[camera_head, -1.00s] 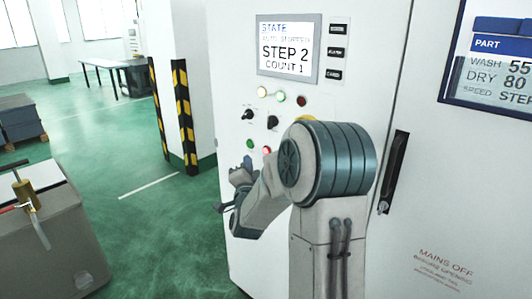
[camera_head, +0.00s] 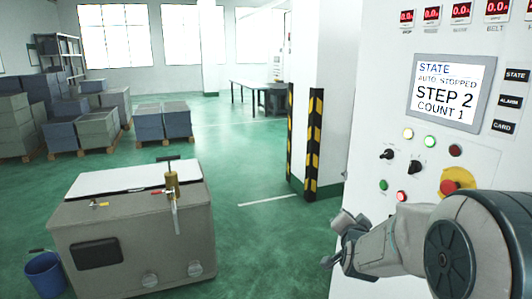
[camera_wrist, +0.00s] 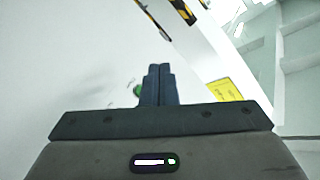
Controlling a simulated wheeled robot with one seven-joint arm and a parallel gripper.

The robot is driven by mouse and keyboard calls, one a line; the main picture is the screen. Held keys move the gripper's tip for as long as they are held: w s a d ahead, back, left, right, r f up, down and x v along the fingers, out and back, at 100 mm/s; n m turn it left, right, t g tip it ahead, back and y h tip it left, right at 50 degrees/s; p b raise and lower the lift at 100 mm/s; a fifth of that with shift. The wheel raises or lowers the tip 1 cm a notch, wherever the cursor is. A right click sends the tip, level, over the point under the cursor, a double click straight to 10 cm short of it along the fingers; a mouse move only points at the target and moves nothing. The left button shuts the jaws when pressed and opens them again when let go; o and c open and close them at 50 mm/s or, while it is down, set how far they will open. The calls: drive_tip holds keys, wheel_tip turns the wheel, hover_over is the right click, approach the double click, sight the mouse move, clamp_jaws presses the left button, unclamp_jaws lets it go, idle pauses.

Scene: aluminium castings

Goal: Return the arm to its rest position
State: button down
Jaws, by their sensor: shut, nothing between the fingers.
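My gripper (camera_wrist: 159,84) shows in the wrist view with its two dark fingers together and nothing between them. In the head view my gripper (camera_head: 335,250) is low at the right, in front of the white control cabinet (camera_head: 375,80). It is left of and below the cabinet's buttons. My arm reaches in from the lower right corner and hides the lower part of the cabinet. The cabinet's screen (camera_head: 446,88) reads STATE, AUTO STOPPED, STEP 2, COUNT 1. A red and yellow stop button (camera_head: 457,182) sits just above my arm.
A grey tank (camera_head: 130,240) with a brass valve (camera_head: 171,185) stands at the left, a blue bucket (camera_head: 45,275) beside it. A pillar with black and yellow guards (camera_head: 314,140) stands behind my gripper. Stacked crates (camera_head: 100,130) are farther back. Green floor (camera_head: 260,240) lies open between tank and cabinet.

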drive_tip(key=s+a+f+n+g+y, duration=0.1)
drive_tip(key=s+a+n+g, duration=0.1)
drive_tip(key=s, duration=0.8)
drive_tip(key=s+a+f+n+g+y, duration=0.1)
drive_tip(key=s+a+f+n+g, duration=0.1)
drive_tip(key=s+g, duration=0.4)
drive_tip(key=s+a+f+n+g+y, duration=0.1)
drive_tip(key=s+a+n+g, duration=0.3)
drive_tip(key=s, duration=1)
drive_tip(key=shift+f+n, duration=0.55)
drive_tip(key=shift+n, duration=0.25)
